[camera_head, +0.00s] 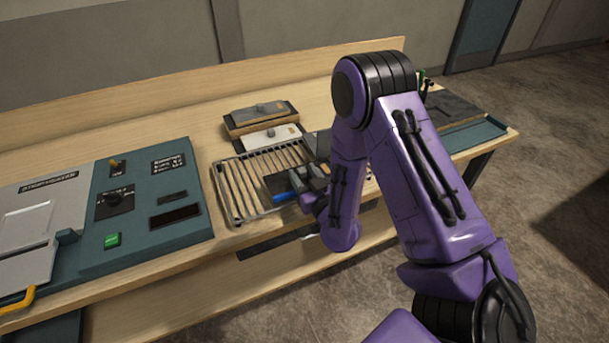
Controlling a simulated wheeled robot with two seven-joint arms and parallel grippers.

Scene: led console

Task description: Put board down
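My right gripper (299,182) reaches down from the right to the slatted metal rack (236,192) on the workbench. Its fingertips are at a dark, flat board (276,183) over the rack's right part. A blue piece (283,196) shows beside the fingers. The view is too small to tell whether the fingers grip the board or whether the board rests fully on the slats. My forearm hides the rack's right end and part of the board area. My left gripper is not in view.
A teal console (130,240) with a green button (112,241) and a yellow handle (18,301) stands at the left. Grey-topped blocks (262,112) lie behind the rack. A teal tray (475,134) lies at the bench's right end. A low wooden backboard (150,88) runs behind.

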